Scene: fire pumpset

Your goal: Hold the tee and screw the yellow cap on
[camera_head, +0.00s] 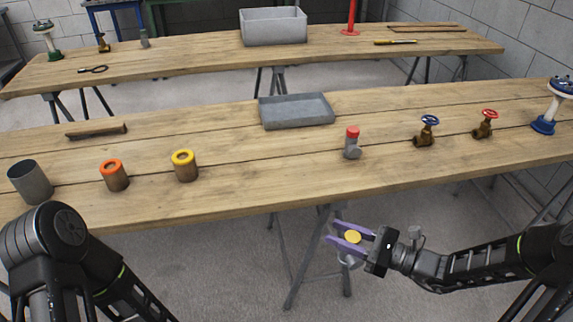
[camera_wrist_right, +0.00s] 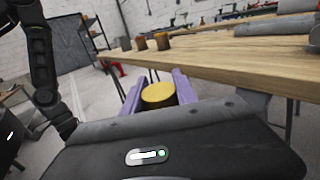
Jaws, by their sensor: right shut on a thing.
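My right gripper (camera_head: 350,238), with purple fingers, is shut on the yellow cap (camera_head: 353,237) in front of the near table's edge. In the right wrist view the yellow cap (camera_wrist_right: 159,95) lies between the two fingers, flat top showing, with a dark side below. Some grey shows just under the fingers in the head view; I cannot tell whether it is part of a held fitting. A grey tee (camera_head: 352,149) with a red cap stands on the near table, apart from the gripper. My left arm shows at lower left, but its gripper is out of view.
The near table (camera_head: 240,195) also bears a grey cup (camera_head: 30,181), orange-ringed (camera_head: 114,176) and yellow-ringed (camera_head: 185,166) cylinders, a grey tray (camera_head: 296,111), blue-handled (camera_head: 427,131) and red-handled (camera_head: 485,124) valves. A second table (camera_head: 190,61) stands behind.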

